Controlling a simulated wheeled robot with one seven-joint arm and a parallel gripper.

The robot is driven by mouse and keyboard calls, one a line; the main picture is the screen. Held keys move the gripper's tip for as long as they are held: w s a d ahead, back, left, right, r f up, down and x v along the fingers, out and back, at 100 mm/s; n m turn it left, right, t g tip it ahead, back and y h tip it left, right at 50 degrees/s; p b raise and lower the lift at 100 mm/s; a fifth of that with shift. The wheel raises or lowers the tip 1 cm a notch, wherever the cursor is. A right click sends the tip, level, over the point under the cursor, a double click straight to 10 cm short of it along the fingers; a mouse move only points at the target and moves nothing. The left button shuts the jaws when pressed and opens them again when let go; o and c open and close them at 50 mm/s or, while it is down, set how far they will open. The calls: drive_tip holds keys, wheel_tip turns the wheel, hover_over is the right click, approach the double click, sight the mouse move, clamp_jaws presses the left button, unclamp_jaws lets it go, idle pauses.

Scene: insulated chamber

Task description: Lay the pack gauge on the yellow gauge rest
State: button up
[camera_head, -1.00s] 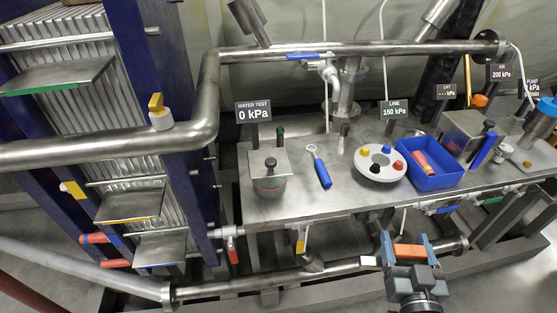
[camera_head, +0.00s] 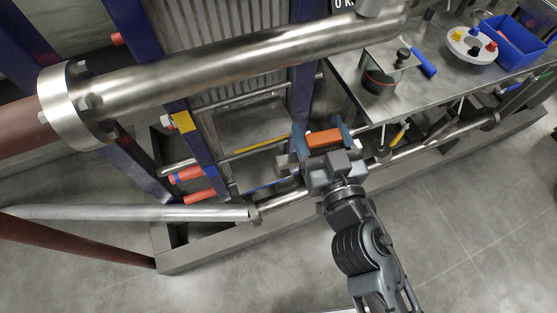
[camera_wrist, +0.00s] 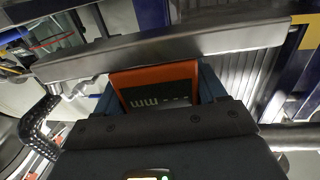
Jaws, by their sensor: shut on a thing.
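The pack gauge is an orange block (camera_head: 323,138) held between the blue fingers of my gripper (camera_head: 324,137). In the wrist view the gauge (camera_wrist: 155,75) shows an orange frame and a dark face with "mm" on it. The yellow gauge rest (camera_head: 262,144) is a grey metal shelf with a yellow front edge, fixed at the plate stack. My gripper is just right of this shelf in the head view, with the gauge apart from the yellow edge as far as I can tell. The right end of the shelf is close to my gripper.
A blue-edged shelf (camera_head: 272,186) sits below the yellow one. A thick steel pipe (camera_head: 220,70) crosses above, and blue posts (camera_head: 303,95) flank the stack. A metal bar (camera_wrist: 160,46) crosses the wrist view close to the gauge. The bench (camera_head: 400,95) is right; floor is clear in front.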

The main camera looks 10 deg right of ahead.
sight(282, 164)
drive_tip(key=s+a+r+n+y+b, duration=0.1)
drive_tip(key=s+a+r+y, duration=0.15)
drive_tip(key=s+a, duration=0.5)
drive_tip(key=shift+a+p+x, duration=0.1)
drive_tip(key=shift+p+x, duration=1.25)
drive_tip(key=shift+x, duration=2.4)
drive_tip(key=shift+a+p+x, duration=0.15)
drive_tip(key=shift+p+x, duration=1.2)
drive_tip(key=shift+x, duration=2.4)
drive_tip(key=shift+f, duration=0.1)
drive_tip(key=shift+f+b, duration=0.4)
drive_tip(key=shift+b, duration=0.1)
drive_tip(key=o, duration=1.1)
drive_tip(key=shift+s, duration=0.15)
